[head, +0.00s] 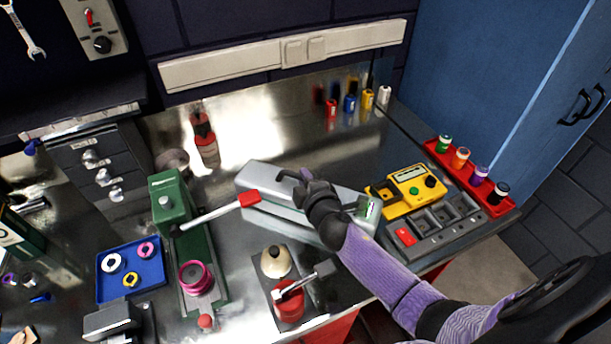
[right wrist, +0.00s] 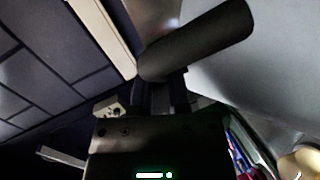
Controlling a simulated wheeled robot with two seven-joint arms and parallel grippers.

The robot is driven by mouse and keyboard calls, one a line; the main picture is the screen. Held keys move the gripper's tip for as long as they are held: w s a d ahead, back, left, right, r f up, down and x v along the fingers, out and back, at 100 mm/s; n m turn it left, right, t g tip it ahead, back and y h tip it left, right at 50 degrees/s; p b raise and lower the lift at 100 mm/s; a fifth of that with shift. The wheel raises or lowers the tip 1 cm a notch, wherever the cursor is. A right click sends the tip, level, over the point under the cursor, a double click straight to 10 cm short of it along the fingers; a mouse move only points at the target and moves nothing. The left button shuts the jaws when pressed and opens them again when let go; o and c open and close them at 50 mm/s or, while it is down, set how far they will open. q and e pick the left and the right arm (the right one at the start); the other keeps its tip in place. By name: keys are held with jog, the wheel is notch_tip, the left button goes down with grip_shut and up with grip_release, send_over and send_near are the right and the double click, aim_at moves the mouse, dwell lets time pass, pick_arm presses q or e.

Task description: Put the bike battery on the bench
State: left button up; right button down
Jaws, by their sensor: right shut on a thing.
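The bike battery (head: 262,184) is a long silver-grey case in the middle of the head view, lying lengthwise over the metal bench top (head: 235,135). A dark handle (head: 288,174) sticks up from its upper side. My right gripper (head: 305,183) is above the case and shut on this handle. In the right wrist view the handle is a dark cylinder (right wrist: 195,40) at the gripper's fingers. My forearm hides part of the case. I cannot tell whether its underside touches the bench. My left gripper is not in view.
Clear metal lies behind, before several small bottles (head: 350,103).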

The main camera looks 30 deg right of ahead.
jog(key=c, duration=0.6)
grip_release()
jog(key=shift+s, duration=0.15)
jog(key=p+v, duration=0.2)
jog(key=v, duration=1)
